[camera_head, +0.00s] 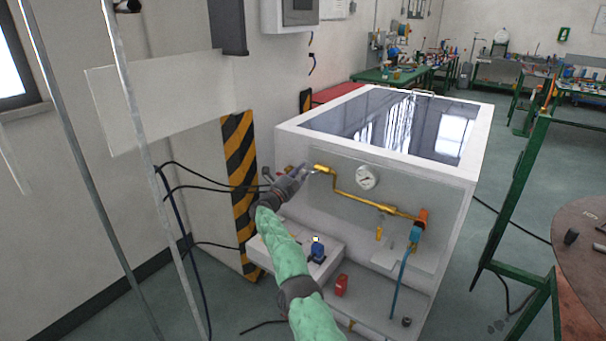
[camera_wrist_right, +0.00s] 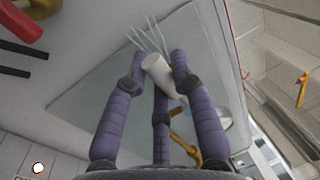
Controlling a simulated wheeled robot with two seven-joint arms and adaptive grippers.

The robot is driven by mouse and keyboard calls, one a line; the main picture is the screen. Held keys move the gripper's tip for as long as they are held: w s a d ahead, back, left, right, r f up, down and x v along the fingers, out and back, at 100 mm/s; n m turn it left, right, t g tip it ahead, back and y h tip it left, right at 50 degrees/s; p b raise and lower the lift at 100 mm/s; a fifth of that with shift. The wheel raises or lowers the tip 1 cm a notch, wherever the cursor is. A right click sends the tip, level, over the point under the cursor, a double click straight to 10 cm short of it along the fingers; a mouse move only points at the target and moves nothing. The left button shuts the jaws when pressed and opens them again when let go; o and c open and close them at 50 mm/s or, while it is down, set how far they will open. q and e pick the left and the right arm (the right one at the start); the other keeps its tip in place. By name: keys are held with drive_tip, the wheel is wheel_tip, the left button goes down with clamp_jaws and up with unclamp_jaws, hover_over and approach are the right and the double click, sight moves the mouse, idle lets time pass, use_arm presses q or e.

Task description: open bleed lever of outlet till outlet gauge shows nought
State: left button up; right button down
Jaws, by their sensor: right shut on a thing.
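The gas generator (camera_head: 455,190) is a pale box with a shiny dark top. On its front, a brass pipe (camera_head: 345,195) runs past a round white gauge (camera_head: 367,177), whose reading is too small to tell. My right gripper (camera_head: 300,172) is at the pipe's upper left end. In the right wrist view, my right gripper (camera_wrist_right: 158,60) has its purple fingers closed around a pale, rounded lever-like piece (camera_wrist_right: 157,70). The fingers partly hide that piece. In the head view, the lever is mostly hidden by the hand. My left gripper is not in view.
An orange handle (camera_head: 423,215) and blue fitting (camera_head: 415,234) are at the pipe's right end, with a blue hose (camera_head: 400,285) below. A red object (camera_head: 341,285) stands on the lower ledge. A striped panel (camera_head: 240,175) is at the left.

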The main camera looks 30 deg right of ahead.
drive_tip(key=shift+r+m, duration=0.15)
drive_tip(key=shift+m, duration=0.15)
drive_tip(key=c, duration=1)
unclamp_jaws()
drive_tip(key=shift+a, duration=0.1)
drive_tip(key=v, duration=1.1)
drive_tip(key=shift+s+a, duration=0.15)
drive_tip(key=shift+a, duration=0.15)
